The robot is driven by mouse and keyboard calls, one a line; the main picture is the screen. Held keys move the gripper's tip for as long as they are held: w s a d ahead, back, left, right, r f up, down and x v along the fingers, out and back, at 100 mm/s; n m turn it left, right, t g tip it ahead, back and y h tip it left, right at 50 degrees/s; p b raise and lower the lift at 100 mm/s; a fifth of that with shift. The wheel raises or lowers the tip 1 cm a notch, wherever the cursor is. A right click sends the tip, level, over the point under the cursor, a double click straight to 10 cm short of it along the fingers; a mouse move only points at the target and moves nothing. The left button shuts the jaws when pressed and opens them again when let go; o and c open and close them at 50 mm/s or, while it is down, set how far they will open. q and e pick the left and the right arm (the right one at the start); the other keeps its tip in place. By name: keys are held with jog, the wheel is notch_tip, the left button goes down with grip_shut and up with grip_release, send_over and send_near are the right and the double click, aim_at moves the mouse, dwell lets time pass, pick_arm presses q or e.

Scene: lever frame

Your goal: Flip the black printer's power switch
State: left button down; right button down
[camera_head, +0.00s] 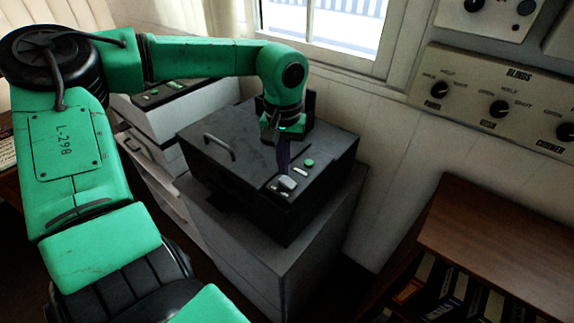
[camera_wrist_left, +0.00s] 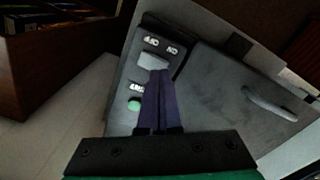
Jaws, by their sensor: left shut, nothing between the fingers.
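The black printer (camera_head: 232,170) sits on a grey cabinet, with a handle on its lid and a control strip along its right side. The grey power switch (camera_head: 287,184) is a small rocker on that strip. A green button (camera_wrist_left: 134,104) is on the same strip. My left gripper (camera_head: 284,174) is shut and empty, pointing down over the strip. Its dark purple fingertips (camera_wrist_left: 158,74) are at the edge of the switch; I cannot tell whether they touch it.
A second, light-coloured machine (camera_head: 165,105) stands behind and left of the printer. A wall panel with knobs (camera_head: 500,108) is at the right. A wooden shelf with binders (camera_head: 500,240) stands at the lower right, with a floor gap before the grey cabinet (camera_head: 285,265).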

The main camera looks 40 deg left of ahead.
aim_at(284, 178)
pick_arm(q)
jog(key=shift+f+b, duration=0.3)
jog(key=shift+f, duration=0.05)
jog(key=shift+f+b, duration=0.55)
jog(key=shift+f, duration=0.1)
dwell(0.4)
notch_tip(284, 178, up, 7)
jog(key=p, duration=0.5)
jog(key=shift+r, duration=0.1)
dwell(0.4)
